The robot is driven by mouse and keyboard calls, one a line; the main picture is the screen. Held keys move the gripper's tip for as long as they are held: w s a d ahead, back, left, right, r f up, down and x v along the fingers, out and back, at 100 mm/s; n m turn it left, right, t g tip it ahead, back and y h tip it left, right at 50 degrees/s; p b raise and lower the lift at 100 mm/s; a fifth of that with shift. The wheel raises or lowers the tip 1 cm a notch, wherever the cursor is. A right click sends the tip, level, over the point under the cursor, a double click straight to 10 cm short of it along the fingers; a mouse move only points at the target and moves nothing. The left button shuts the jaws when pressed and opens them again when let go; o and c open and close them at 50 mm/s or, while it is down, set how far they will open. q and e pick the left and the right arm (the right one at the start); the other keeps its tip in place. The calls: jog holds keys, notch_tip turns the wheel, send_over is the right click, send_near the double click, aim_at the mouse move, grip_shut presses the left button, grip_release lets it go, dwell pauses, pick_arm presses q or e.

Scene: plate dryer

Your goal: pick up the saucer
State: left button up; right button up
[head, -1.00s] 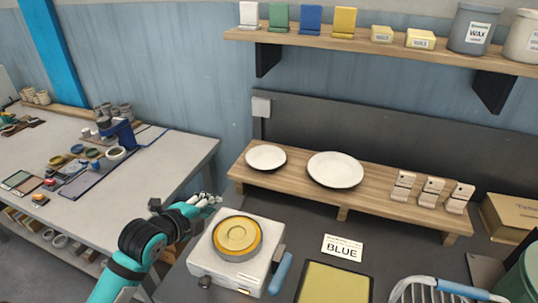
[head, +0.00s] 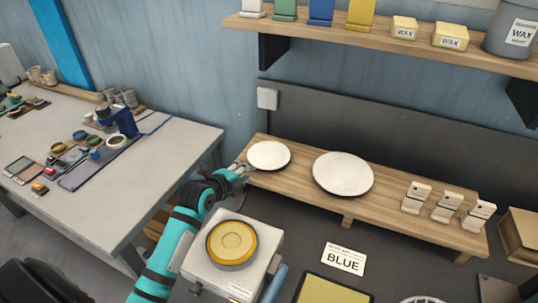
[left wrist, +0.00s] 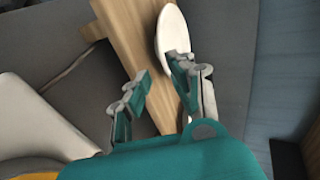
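The saucer (head: 269,155) is the smaller white dish at the left end of the wooden shelf board (head: 300,187). It lies flat there. My left gripper (head: 241,171) is at the board's left end, just beside the saucer's left edge. My right gripper is in neither view.
A larger white plate (head: 343,174) lies to the right of the saucer, with small wooden stands (head: 447,207) farther right. A dark wall panel rises behind the board. An upper shelf (head: 400,50) hangs above.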

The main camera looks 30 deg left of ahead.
aim_at(257, 167)
pick_arm(q)
jog(key=p+x, duration=0.1)
jog(key=x, duration=0.2)
jog(key=p+x, duration=0.1)
jog(key=x, duration=0.3)
jog(key=shift+w+d+r, duration=0.15)
jog(key=shift+w+r, duration=0.05)
jog(key=shift+w, duration=0.05)
jog(key=shift+w+f, duration=0.2)
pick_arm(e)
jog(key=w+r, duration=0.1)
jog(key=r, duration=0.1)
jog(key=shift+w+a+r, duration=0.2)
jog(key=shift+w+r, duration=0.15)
pick_arm(q)
grip_shut()
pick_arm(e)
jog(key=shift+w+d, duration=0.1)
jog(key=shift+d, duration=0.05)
